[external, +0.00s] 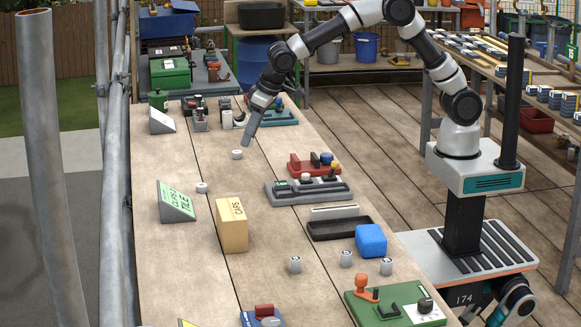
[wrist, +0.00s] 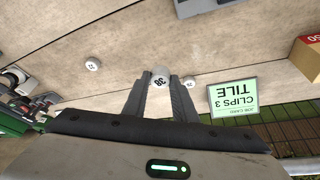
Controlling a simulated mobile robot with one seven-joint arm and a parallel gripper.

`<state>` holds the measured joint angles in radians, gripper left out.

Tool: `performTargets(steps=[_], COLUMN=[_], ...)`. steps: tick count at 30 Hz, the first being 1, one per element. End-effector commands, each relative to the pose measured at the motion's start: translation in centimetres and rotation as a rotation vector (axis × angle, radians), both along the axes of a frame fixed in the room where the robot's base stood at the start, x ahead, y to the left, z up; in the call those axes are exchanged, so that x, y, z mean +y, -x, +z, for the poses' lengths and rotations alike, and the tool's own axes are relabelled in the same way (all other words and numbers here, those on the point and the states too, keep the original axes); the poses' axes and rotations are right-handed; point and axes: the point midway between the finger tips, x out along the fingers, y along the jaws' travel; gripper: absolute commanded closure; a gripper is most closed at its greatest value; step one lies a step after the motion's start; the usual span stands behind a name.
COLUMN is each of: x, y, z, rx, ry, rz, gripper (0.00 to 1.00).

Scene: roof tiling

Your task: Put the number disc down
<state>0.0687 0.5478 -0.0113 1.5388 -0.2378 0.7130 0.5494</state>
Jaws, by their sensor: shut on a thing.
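My gripper (external: 246,142) reaches down over the middle of the long bench. In the wrist view its two fingers (wrist: 160,92) are closed on a pale number disc (wrist: 160,79) with dark digits, upside down and hard to read. The wrist view also shows two loose discs, one (wrist: 93,64) to the left and one (wrist: 193,85) behind the right finger.
A green tile-clips card (external: 178,202) and a tan box (external: 232,224) stand on the bench's left half. A grey rack (external: 308,195), a black tray (external: 338,229) and a blue block (external: 371,240) are on the right. Bare planks surround the discs.

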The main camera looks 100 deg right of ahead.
Motion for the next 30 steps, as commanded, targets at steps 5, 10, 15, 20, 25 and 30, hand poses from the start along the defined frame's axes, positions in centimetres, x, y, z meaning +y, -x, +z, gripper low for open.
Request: performTargets(steps=[5, 10, 15, 20, 25, 30], x=[8.5, 17.1, 24.8, 29.5, 31.5, 31.6], y=[-4.9, -8.0, -9.6, -10.0, -10.0, -10.0], z=[3.2, 5.2, 6.8, 7.6, 6.9, 4.0], rx=[0.009, 0.012, 0.007, 0.001, -0.001, -0.002], ry=[0.007, 0.006, 0.001, -0.005, -0.008, -0.007], rz=[0.246, 0.482, 0.686, 0.81, 0.865, 0.871], gripper=[0.96, 0.96, 0.96, 0.96, 0.96, 0.96])
